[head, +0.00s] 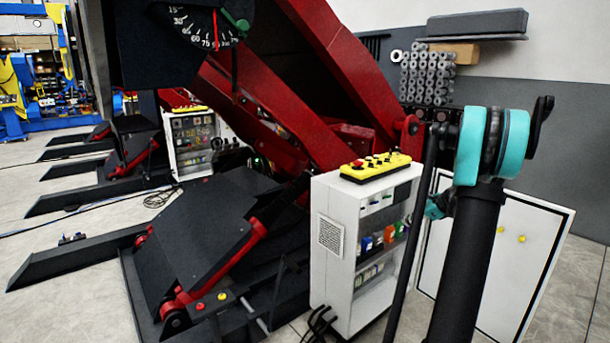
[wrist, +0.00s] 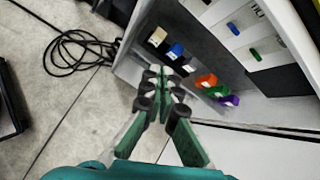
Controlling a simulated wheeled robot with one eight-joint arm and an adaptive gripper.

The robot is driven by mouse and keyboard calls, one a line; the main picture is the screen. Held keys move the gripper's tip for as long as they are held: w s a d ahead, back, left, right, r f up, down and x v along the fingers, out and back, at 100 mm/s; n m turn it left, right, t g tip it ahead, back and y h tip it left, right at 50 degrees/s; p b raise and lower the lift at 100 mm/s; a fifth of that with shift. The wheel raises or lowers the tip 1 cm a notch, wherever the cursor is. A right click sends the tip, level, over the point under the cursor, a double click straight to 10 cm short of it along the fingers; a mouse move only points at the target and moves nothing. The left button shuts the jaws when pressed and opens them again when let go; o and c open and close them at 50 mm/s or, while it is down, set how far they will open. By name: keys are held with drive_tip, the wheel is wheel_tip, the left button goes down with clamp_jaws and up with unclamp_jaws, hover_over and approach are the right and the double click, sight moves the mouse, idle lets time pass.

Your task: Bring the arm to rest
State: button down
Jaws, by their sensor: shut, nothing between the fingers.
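My gripper (wrist: 160,78) shows in the wrist view with its green and dark fingers together at the tips and nothing between them. It points toward the floor and the lower edge of an open white control cabinet (wrist: 285,100); I cannot tell the exact gap. In the head view my dark arm with teal joints stands at the right, in front of the cabinet door. A small teal part shows behind the arm there, and the fingers cannot be made out. The same cabinet (head: 332,205) stands left of my arm in the head view.
The red and black tilting positioner (head: 350,75) fills the middle, with a dial (head: 207,28) at its upper left. A yellow control box (head: 375,168) lies on the cabinet. The open cabinet door (head: 535,250) is behind my arm. Black cables (wrist: 80,50) lie on the floor.

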drive_tip(key=s+a+f+n+g+h, duration=0.1)
drive_tip(key=s+a+n+g+h, duration=0.15)
drive_tip(key=s+a+n, duration=1.15)
drive_tip(key=s+a+f+n+h, duration=0.1)
drive_tip(key=s+a+f+n, duration=0.1)
drive_tip(key=s, duration=0.6)
drive_tip(key=s+a+f+n+h, duration=0.1)
drive_tip(key=s+n, duration=0.3)
drive_tip(key=s, duration=0.4)
drive_tip(key=s+a+f+n+h, duration=0.1)
drive_tip(key=s+a+f+n, duration=0.2)
drive_tip(key=s, duration=0.6)
drive_tip(key=shift+f, duration=0.5)
